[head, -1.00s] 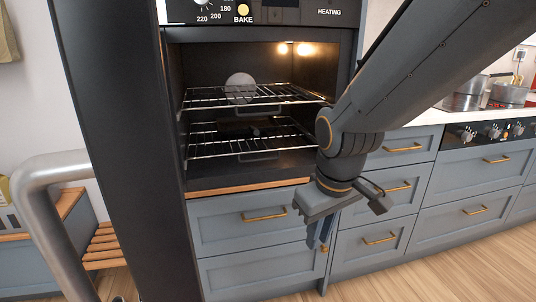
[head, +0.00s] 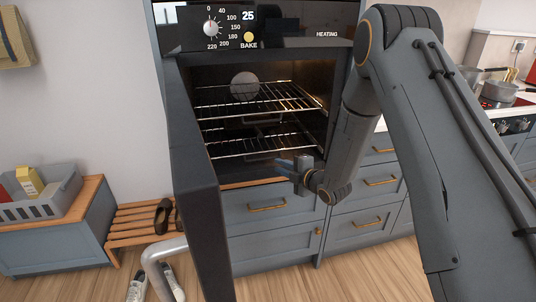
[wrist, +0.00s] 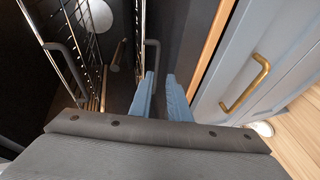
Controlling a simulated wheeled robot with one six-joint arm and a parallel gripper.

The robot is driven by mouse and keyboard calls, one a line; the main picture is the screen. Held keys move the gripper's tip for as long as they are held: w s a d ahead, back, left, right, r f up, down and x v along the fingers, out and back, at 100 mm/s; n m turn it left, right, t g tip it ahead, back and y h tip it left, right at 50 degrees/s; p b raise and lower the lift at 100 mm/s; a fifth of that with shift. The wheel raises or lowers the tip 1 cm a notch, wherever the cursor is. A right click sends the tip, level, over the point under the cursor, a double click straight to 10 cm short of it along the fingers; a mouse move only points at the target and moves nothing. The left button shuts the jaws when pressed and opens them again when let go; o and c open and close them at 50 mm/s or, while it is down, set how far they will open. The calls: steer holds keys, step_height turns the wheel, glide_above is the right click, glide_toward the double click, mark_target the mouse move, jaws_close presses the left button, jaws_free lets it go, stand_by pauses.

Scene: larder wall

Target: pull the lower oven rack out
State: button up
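The lower oven rack (head: 240,147) is a wire shelf in the open oven, inside the cavity below the upper rack. Its dark handle (wrist: 153,57) hangs at its front edge and shows in the wrist view just beyond my fingertips. My gripper (head: 280,166) points into the oven mouth at the rack's front right. In the wrist view its two blue fingers (wrist: 160,76) stand apart with nothing held between them. The handle lies close ahead of the gap; I cannot tell whether a finger touches it.
The upper rack (head: 225,104) holds a pale round object (head: 244,86). The open oven door (head: 203,200) stands at the left with its bar handle (head: 160,252). Drawers (head: 268,208) lie below the oven.

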mark_target(268, 167)
steer(key=shift+n+y, duration=0.5)
steer(key=shift+n, duration=0.1)
steer(key=p+x, duration=0.1)
steer(key=x, duration=0.6)
steer(key=shift+a, duration=0.4)
steer(key=shift+c, duration=0.3)
jaws_close()
stand_by(0.4)
